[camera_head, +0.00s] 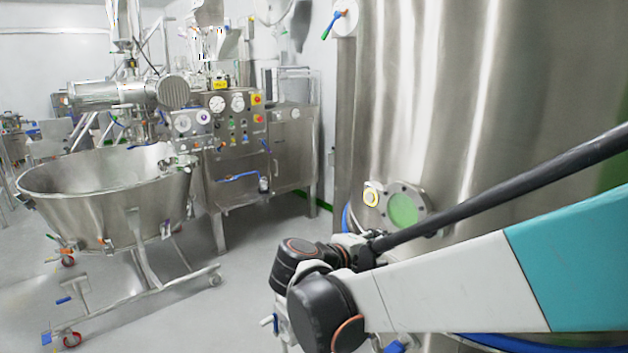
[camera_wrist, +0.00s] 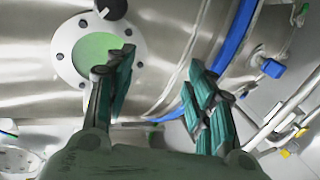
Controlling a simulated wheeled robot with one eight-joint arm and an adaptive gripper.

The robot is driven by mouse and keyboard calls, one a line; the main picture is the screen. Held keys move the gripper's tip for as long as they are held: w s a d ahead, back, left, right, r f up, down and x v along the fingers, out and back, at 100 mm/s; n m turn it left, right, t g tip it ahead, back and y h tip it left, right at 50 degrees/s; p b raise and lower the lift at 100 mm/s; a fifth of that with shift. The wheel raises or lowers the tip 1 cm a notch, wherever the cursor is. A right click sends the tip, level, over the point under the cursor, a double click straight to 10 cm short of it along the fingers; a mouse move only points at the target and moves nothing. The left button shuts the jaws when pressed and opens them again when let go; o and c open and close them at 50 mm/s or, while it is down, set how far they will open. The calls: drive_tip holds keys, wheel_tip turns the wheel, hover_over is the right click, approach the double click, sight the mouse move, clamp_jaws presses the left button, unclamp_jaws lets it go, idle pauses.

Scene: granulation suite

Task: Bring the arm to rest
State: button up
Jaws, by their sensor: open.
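My arm reaches in from the right in the head view, in front of a large steel vessel (camera_head: 440,80). My gripper (camera_wrist: 155,85) shows in the wrist view with its two green-lined fingers spread wide and nothing between them. Beyond the fingers is the vessel wall with a round flange and green sight glass (camera_wrist: 97,55); the left finger overlaps part of the glass. The same sight glass (camera_head: 403,210) shows just above my arm in the head view. My fingers cannot be made out in the head view.
A wheeled steel bowl (camera_head: 95,205) stands at the left. A control panel with gauges (camera_head: 232,125) is behind it. Grey floor (camera_head: 185,310) lies open between the bowl's frame and my arm. A blue hose (camera_wrist: 236,38) and a pipe frame (camera_wrist: 290,105) are near my gripper's right.

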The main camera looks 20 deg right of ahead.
drive_tip(key=s+a+f+y, duration=0.1)
drive_tip(key=s+f+y, duration=0.2)
drive_tip(key=s, duration=0.6)
drive_tip(key=s+a+f+m+t+y, duration=0.1)
drive_tip(key=s+a+m+y, duration=0.1)
drive_tip(key=a+y, duration=0.3)
drive_tip(key=s+a+f+m+t+y, duration=0.1)
drive_tip(key=s+a+f+m+y, duration=0.1)
drive_tip(key=a+y, duration=0.3)
drive_tip(key=s+a, duration=0.1)
drive_tip(key=a, duration=0.3)
drive_tip(key=shift+a+m, duration=0.2)
drive_tip(key=shift+m, duration=0.1)
drive_tip(key=shift+f, duration=0.1)
